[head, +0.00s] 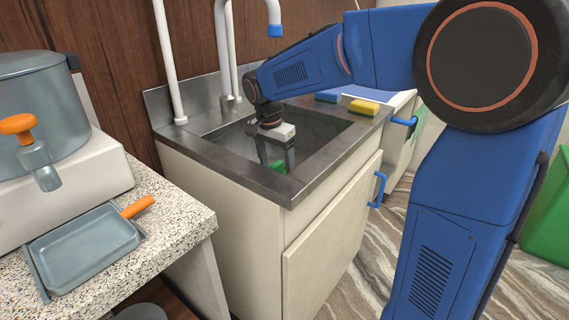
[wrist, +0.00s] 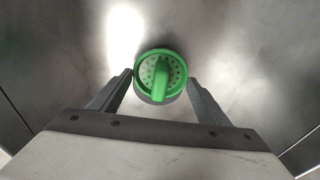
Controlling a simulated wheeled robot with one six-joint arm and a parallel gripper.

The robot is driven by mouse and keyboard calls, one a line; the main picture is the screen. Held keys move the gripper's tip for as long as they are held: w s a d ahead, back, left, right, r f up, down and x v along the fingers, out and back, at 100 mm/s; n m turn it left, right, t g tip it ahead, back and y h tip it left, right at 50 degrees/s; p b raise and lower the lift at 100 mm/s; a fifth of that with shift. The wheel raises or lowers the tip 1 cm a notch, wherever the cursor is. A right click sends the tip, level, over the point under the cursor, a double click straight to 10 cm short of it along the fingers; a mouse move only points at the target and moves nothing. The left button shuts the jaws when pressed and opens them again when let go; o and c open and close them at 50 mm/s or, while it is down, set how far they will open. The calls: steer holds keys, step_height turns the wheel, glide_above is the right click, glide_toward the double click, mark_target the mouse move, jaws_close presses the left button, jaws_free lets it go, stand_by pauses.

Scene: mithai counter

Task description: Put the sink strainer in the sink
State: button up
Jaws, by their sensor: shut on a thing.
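The sink strainer (wrist: 160,76) is a round green piece with small holes and a raised green bar across it. It sits between the two dark fingers of my gripper (wrist: 160,82) in the wrist view, and the fingers are shut on it. In the head view my gripper (head: 277,158) reaches down inside the basin of the metal sink (head: 237,173), with a bit of green showing by the fingers. I cannot tell whether the strainer touches the basin floor. A grey edge shows below it; the drain is not clearly visible.
A white tap (head: 228,50) stands behind the basin. A yellow sponge (head: 364,107) lies to the right of it on a rim. At the left, a speckled counter (head: 180,215) holds a grey pot (head: 40,110) and a shallow metal tray (head: 85,250). A green bin (head: 550,215) stands at the far right.

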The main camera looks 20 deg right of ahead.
mark_target(281, 160)
steer(key=w+d, duration=0.2)
steer(key=d, duration=0.1)
steer(key=shift+w+d+f, duration=0.2)
steer(key=shift+f, duration=0.4)
steer(key=shift+f, duration=0.1)
steer(key=o, duration=1.1)
steer(key=shift+c, duration=0.2)
steer(key=shift+a, duration=0.1)
steer(key=r, duration=0.4)
steer(key=a+r, duration=0.1)
steer(key=r, duration=0.3)
steer(key=s+r, duration=0.1)
steer(key=r, duration=0.3)
steer(key=shift+a, duration=0.2)
